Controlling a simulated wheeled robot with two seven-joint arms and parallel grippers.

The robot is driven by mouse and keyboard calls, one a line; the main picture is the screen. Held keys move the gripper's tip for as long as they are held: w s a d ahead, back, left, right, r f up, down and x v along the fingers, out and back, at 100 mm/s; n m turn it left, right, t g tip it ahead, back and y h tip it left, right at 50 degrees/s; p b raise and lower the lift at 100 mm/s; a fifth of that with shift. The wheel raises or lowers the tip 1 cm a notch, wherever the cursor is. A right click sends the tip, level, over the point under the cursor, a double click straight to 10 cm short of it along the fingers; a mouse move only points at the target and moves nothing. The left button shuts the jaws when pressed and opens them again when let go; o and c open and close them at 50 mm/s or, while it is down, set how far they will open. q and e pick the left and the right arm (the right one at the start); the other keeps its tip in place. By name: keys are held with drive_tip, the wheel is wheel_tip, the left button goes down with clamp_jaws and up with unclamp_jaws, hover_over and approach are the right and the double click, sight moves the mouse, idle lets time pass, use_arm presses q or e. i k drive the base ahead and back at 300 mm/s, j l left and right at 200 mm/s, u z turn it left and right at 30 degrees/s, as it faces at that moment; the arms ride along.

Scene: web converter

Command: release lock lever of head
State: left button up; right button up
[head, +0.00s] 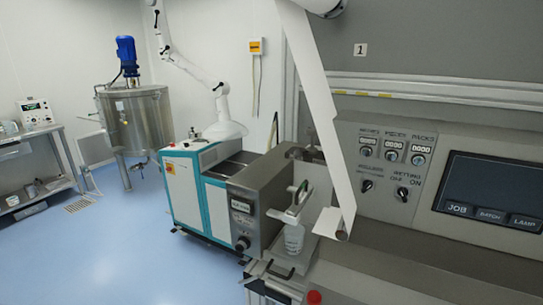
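The grey machine head (258,208) stands left of the control panel, with a small display and a dark knob on its front. A small white bracket-like part (291,213) stands at its right side, above a pale cup-shaped part (294,238). I cannot tell which part is the lock lever; it is too small or hidden. A white web strip (318,110) hangs down to a small roller (342,235) just right of the bracket. I make out neither of my grippers in the head view.
A control panel with counters and knobs (392,160) and a dark screen (492,192) fill the right. A red button (314,297) is at the bottom. A steel tank (138,118) is behind. Blue floor (130,250) is clear at left.

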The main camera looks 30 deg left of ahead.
sight(298, 154)
drive_tip(key=u, duration=0.75)
